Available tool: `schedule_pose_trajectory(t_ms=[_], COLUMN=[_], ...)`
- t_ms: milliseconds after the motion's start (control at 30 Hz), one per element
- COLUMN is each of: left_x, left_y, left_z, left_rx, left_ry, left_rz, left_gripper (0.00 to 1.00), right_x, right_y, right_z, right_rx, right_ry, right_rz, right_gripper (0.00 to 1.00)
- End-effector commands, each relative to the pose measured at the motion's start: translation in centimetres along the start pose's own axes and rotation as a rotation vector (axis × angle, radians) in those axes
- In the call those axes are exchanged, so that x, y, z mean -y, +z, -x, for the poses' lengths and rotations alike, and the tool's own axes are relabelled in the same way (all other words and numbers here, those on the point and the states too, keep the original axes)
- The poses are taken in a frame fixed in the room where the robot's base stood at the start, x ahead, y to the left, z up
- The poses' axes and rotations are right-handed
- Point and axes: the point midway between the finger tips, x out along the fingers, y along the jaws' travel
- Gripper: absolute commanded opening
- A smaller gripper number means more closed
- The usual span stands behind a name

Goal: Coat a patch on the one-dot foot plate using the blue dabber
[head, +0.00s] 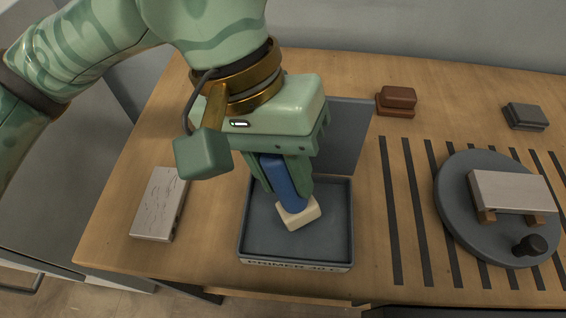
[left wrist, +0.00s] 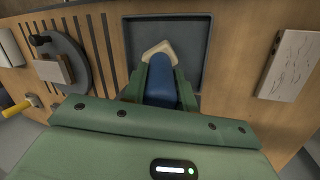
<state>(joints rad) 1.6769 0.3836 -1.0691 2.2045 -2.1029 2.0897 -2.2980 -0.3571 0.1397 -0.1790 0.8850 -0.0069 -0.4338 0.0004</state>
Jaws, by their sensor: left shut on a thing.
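My left gripper (head: 284,188) is shut on the blue dabber (head: 279,179) and points it down, slightly tilted, over the dark primer tray (head: 262,244). The dabber's cream pad (head: 300,214) is inside the tray's outline; I cannot tell whether it touches the floor. The dabber also shows between the fingers in the left wrist view (left wrist: 161,82). A pale plate (head: 512,191) lies on wooden supports on a round grey turntable (head: 458,228) at the right. I cannot make out any dots on it. My right gripper is not in view.
A whitish, cracked-looking slab (head: 159,203) lies left of the tray. A reddish-brown block (head: 396,100) and a dark grey block (head: 525,116) sit at the back. Dark slots (head: 392,210) run through the wooden table beside the turntable. A yellow handle (left wrist: 19,107) shows in the left wrist view.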

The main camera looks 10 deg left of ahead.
Motion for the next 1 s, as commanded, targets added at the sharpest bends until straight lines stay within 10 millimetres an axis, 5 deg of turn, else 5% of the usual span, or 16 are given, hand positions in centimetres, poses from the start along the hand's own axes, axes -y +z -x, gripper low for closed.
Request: schedule_pose_trajectory(t_ms=[1000], left_x=[0.25], left_y=[-0.07], left_z=[-0.68], left_rx=[0.000], left_ry=[0.000], left_rz=[0.000], left_gripper=[0.05], right_x=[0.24], right_y=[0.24], right_z=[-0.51], right_rx=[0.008], right_ry=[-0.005], right_rz=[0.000], right_gripper=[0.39])
